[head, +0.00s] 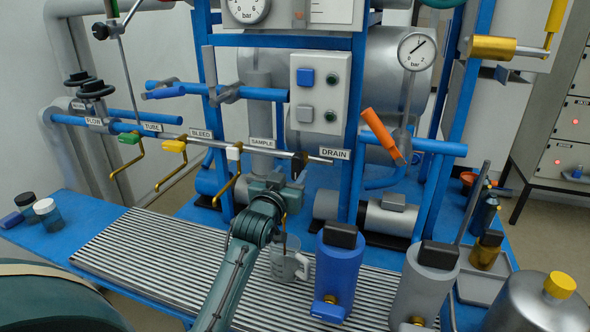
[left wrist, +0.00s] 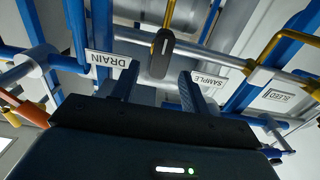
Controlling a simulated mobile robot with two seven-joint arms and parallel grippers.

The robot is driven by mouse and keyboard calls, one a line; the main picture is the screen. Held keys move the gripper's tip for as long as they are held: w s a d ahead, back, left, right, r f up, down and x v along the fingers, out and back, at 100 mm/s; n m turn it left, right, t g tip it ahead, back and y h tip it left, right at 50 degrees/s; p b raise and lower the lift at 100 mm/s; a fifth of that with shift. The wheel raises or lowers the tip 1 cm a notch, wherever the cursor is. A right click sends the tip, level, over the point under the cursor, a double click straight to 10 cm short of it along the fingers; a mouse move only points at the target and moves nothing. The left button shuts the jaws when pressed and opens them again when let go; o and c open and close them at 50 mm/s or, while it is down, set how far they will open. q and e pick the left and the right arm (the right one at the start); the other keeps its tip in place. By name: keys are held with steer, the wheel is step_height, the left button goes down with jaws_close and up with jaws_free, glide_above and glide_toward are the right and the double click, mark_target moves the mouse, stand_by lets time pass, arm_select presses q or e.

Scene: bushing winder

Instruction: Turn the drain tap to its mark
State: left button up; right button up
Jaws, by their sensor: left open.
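The drain tap has a black handle (head: 299,166) on the row of taps, just left of the DRAIN label (head: 334,154) in the head view. In the left wrist view the black handle (left wrist: 162,56) lies ahead of and between the jaws, with a pale line on it. My left gripper (head: 284,184) is close below the handle in the head view. Its jaws (left wrist: 158,88) are open, one on each side of the handle, with nothing held; contact does not show. I cannot make out the tap's mark clearly. My right gripper is not in view.
Taps with white (head: 234,153), yellow (head: 174,146) and green (head: 129,138) handles sit along the pipe to the left. A blue canister (head: 338,270) and an orange lever (head: 380,134) are at right.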

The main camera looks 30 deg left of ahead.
mark_target(296, 167)
arm_select(q)
steer(key=shift+x, duration=2.15)
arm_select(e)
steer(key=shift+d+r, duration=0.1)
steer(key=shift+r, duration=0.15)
arm_select(q)
steer(key=shift+c, duration=0.2)
steer(key=c, duration=0.9)
steer(key=shift+c, duration=0.2)
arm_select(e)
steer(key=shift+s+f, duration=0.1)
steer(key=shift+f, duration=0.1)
